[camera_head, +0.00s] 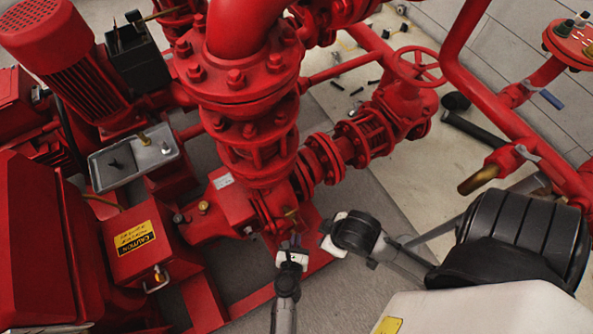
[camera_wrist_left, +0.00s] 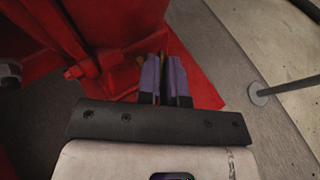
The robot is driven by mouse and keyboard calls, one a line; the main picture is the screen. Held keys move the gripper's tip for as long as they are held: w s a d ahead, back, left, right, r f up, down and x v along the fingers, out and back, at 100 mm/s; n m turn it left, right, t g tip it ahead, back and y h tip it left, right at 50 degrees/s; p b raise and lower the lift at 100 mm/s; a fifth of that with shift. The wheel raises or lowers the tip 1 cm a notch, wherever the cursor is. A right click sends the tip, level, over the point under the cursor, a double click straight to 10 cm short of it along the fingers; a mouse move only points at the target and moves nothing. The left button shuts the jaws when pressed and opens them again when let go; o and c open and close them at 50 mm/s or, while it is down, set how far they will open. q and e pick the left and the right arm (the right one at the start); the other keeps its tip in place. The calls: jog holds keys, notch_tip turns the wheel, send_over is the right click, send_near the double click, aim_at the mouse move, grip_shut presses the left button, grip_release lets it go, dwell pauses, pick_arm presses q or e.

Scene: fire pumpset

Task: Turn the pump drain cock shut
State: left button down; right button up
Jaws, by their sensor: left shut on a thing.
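The pump drain cock (camera_head: 291,213) is a small brass fitting low on the red pump casing, below the large flanged vertical pipe. My left gripper (camera_head: 295,241) is at the cock, just below its brass part in the head view. In the left wrist view, the two purple-grey fingers of this gripper (camera_wrist_left: 165,82) are close together, pointing at the red casing. They are shut on the cock, but the gripped part is mostly hidden between them. A small brass-coloured bit (camera_wrist_left: 138,61) shows beside the left fingertip. The cock's exact angle cannot be told.
A red flanged pipe (camera_head: 325,158) runs to a valve with a red handwheel (camera_head: 418,66) at the upper right. A red box with a yellow caution label (camera_head: 134,238) stands at the left. Red base rails (camera_head: 250,300) lie below the gripper. Grey floor (camera_head: 345,290) is open at the lower middle.

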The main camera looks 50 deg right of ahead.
pick_arm(q)
jog(key=m+g, duration=0.1)
jog(key=m+g+h, duration=0.1)
jog(key=shift+w+a+g, duration=0.1)
jog(key=shift+w+g, duration=0.1)
jog(key=shift+g, duration=0.1)
jog(key=shift+w+m+g+h, duration=0.15)
jog(key=shift+m+g+h, duration=0.25)
jog(key=shift+m+g, duration=1.45)
jog(key=shift+g, duration=0.25)
jog(key=c, duration=1.3)
grip_release()
jog(key=shift+o, duration=0.2)
